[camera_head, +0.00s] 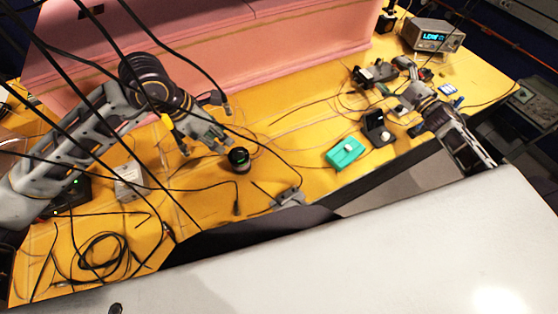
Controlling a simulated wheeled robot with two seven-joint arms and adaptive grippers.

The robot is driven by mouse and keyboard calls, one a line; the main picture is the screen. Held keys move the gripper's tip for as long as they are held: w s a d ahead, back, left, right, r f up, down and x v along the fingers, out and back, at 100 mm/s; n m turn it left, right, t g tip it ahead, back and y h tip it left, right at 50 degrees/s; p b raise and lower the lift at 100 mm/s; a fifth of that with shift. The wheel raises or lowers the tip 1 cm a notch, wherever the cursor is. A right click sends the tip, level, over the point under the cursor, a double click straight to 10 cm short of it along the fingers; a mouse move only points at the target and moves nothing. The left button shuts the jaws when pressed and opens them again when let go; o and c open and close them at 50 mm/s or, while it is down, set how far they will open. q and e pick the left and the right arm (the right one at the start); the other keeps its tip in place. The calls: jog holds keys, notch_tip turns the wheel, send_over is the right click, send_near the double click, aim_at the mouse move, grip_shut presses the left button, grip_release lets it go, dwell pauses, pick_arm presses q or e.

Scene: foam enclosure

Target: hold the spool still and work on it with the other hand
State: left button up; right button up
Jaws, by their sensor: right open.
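A small dark cylinder with a greenish rim, which looks like the spool (239,160), stands upright on the orange-yellow bench. My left gripper (208,146) is just to the left of it, with its fingers pointing down towards the bench. One finger is close to the spool; I cannot tell whether they touch, nor how far the jaws are apart. My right gripper (404,66) is far to the right, among small parts near the back of the bench. It is open and small in view, well apart from the spool.
Pink foam walls (220,50) line the back. A teal box (345,153) and a dark device (377,128) stand right of the spool. A meter (433,36) stands at the back right. Loose cables (100,252) lie at front left, and others hang across the left side.

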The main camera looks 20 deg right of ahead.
jog(key=a+f+n+g+y, duration=0.3)
jog(key=a+n, duration=0.5)
jog(key=a, duration=0.5)
jog(key=n+g+y, duration=0.3)
jog(key=n+g, duration=0.3)
jog(key=n, duration=1)
send_near(240, 160)
jog(key=w+d, duration=0.3)
jog(key=d, duration=0.1)
jog(key=w+d+f, duration=0.1)
jog(key=w+d, duration=0.2)
jog(key=d, duration=0.1)
jog(key=w+d+f, duration=0.1)
jog(key=w+d, duration=0.2)
jog(key=d, duration=0.1)
jog(key=shift+w+d+f, duration=0.15)
jog(key=shift+w, duration=0.2)
jog(key=s+a+n, duration=0.2)
jog(key=s+a, duration=0.1)
jog(key=s+a+n+g, duration=0.1)
jog(key=s+a+n, duration=0.1)
jog(key=a+n, duration=0.1)
jog(key=s+a+r+n, duration=0.1)
jog(key=s+a+n, duration=0.1)
jog(key=s+a, duration=0.1)
jog(key=shift+s+n+g+y, duration=0.3)
jog(key=shift+s, duration=0.05)
jog(key=shift+w+a+f, duration=0.1)
jog(key=shift+w, duration=0.05)
jog(key=shift+x, duration=6.65)
